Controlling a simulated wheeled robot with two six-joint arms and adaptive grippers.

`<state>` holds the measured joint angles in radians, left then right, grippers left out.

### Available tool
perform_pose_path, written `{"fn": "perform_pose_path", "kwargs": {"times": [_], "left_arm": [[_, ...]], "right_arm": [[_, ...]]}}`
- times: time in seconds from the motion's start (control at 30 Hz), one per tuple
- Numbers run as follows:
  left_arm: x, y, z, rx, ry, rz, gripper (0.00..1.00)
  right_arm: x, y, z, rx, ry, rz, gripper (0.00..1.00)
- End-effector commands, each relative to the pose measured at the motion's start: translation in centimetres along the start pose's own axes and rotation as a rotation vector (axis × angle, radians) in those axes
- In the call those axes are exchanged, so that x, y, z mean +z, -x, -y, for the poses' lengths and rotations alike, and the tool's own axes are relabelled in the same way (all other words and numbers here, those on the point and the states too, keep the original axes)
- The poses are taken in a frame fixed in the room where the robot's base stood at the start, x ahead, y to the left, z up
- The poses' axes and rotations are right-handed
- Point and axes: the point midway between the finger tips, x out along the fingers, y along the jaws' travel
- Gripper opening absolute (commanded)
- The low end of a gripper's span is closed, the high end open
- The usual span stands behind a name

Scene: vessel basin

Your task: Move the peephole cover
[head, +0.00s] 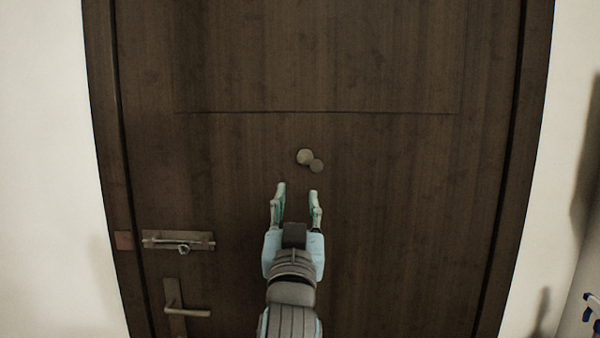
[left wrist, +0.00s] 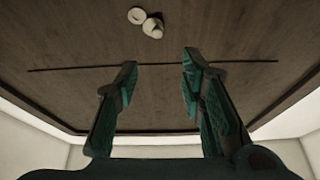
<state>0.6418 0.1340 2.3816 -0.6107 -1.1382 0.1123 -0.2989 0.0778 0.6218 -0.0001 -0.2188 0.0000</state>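Two small round pieces sit side by side on the brown door (head: 400,210), just above its middle in the head view. The peephole parts are a paler, larger disc (head: 304,157) and a darker, smaller disc (head: 316,166) at its lower right, touching or overlapping it. I cannot tell for sure which is the cover. In the left wrist view they show near the top edge, one knob-like piece (left wrist: 153,27) and one ring-like piece (left wrist: 136,15). My left gripper (head: 297,189) is open and empty, just below the discs in the head view. My right gripper is not in view.
A slide bolt (head: 178,241) and a lever handle (head: 186,311) are on the door's lower left. A thin horizontal groove (head: 380,113) runs above the discs. White walls (head: 40,150) flank the door. The door face around the discs is clear.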

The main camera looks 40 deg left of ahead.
Motion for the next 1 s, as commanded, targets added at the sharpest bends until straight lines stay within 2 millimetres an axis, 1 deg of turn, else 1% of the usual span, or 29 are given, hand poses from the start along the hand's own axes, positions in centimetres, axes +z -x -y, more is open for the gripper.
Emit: {"fn": "perform_pose_path", "kwargs": {"times": [0.17,0.3,0.4,0.5,0.63,0.87,0.97,1.0], "left_arm": [[-0.2,-4.5,0.1,-0.001,-0.009,0.003,0.36],[-0.2,-8.8,0.1,-0.001,-0.007,0.005,0.36],[-0.1,-11.1,0.1,-0.001,-0.005,0.005,0.36],[-0.1,-12.5,0.0,0.001,-0.004,0.004,0.36],[0.1,-13.3,-0.1,0.002,-0.004,0.004,0.36],[0.2,-13.4,-0.1,0.003,-0.004,0.004,0.36],[0.2,-13.4,-0.1,0.003,-0.004,0.004,0.22],[0.2,-13.4,-0.1,0.003,-0.004,0.004,0.15]], "right_arm": [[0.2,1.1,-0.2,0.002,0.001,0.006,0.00],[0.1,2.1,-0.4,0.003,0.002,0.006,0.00],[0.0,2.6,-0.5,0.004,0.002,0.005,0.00],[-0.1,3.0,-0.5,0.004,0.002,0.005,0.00],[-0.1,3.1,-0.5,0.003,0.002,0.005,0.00],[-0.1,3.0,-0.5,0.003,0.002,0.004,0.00],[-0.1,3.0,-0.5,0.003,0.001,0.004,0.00],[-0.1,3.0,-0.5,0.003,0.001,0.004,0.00]]}}
